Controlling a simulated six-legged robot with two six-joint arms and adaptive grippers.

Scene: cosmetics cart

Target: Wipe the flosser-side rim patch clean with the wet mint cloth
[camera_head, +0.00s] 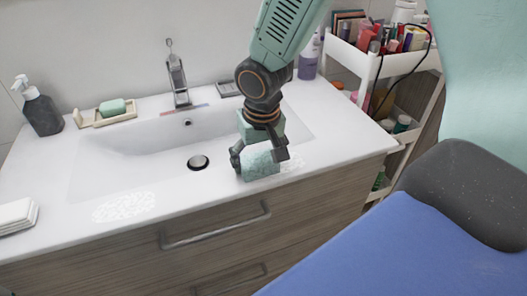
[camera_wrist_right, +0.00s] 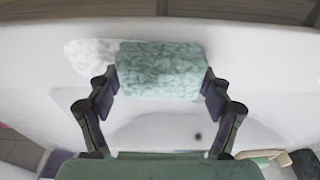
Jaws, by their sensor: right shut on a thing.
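The mint cloth (camera_head: 261,165) is a pale green, textured block held low at the front right rim of the basin. My right gripper (camera_head: 260,162) is shut on it, with a finger at each side. The cloth (camera_wrist_right: 162,70) also shows between the fingers in the right wrist view. A white speckled patch (camera_head: 291,161) lies on the rim right of the cloth. In the wrist view this patch (camera_wrist_right: 88,54) is partly covered by the cloth. A second speckled patch (camera_head: 123,206) lies on the front left rim. I cannot make out a flosser. My left gripper is not in view.
The sink drain (camera_head: 198,162) and faucet (camera_head: 177,80) are left of my arm. A dark soap dispenser (camera_head: 42,112), a soap dish (camera_head: 92,122) and folded white cloths (camera_head: 15,215) stand left. A purple bottle (camera_head: 308,60) and a loaded cart (camera_head: 358,62) stand right.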

